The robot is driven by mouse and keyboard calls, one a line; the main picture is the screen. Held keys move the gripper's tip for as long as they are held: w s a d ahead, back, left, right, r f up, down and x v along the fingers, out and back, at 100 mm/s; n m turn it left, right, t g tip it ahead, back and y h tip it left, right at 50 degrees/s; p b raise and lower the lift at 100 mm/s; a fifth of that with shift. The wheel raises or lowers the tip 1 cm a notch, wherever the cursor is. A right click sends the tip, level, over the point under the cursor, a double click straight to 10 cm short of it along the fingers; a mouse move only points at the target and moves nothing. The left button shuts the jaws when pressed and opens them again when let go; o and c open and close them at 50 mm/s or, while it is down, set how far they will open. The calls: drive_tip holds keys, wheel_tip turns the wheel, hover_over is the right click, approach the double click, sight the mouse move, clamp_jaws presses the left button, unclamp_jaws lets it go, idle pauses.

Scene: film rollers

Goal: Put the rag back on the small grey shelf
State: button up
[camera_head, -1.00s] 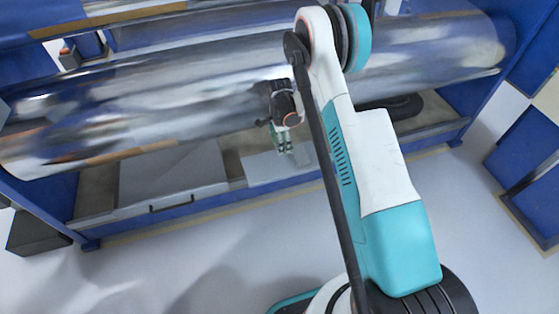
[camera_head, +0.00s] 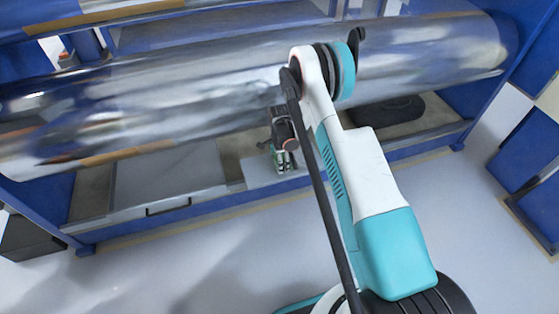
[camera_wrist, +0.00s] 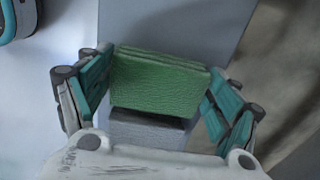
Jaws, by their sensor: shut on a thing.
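In the head view my gripper (camera_head: 283,163) hangs in front of the big shiny roller, over the small grey shelf (camera_head: 257,173). The rag is mostly hidden there by the fingers. A flat grey surface, apparently the shelf, also shows behind the rag in the wrist view (camera_wrist: 175,25). I cannot tell whether the rag touches the shelf.
The big shiny roller (camera_head: 120,118) runs across the blue frame just above and behind my gripper. A grey drawer or panel with a black handle (camera_head: 168,207) lies to the left. A dark rounded object (camera_head: 387,111) sits to the right. The floor in front is clear.

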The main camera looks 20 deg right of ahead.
drive_tip(key=o, duration=0.9)
drive_tip(key=shift+c, duration=0.2)
